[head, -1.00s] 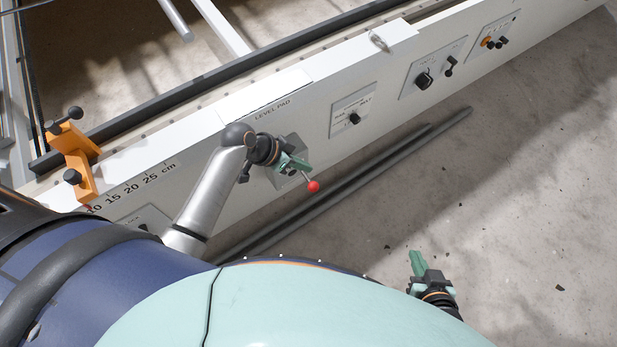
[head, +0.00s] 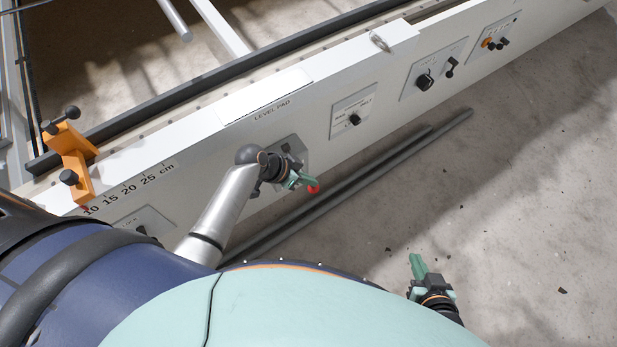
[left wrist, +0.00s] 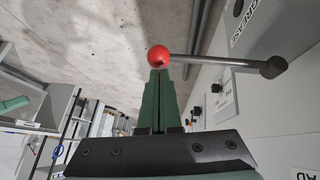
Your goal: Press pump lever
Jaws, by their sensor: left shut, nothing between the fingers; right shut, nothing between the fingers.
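The pump lever shows in the left wrist view as a dark grey rod (left wrist: 225,63) with a red ball knob (left wrist: 158,57) at its free end. The rod runs to a dark pivot at the right, on the white panel. My left gripper (head: 304,180) is shut and empty, with its green fingertips at the red knob (head: 314,188). In the left wrist view the fingertips (left wrist: 158,72) lie just at the knob's lower edge; I cannot tell whether they touch. In the head view the gripper hides most of the rod. My right gripper (head: 417,262) is shut and empty, away over the floor.
The white gantry beam (head: 230,135) carries several control panels, including a knob panel (head: 353,112). An orange clamp (head: 75,165) sits at the left end. Dark grey rails (head: 350,178) run low along the beam. The floor at the right is open.

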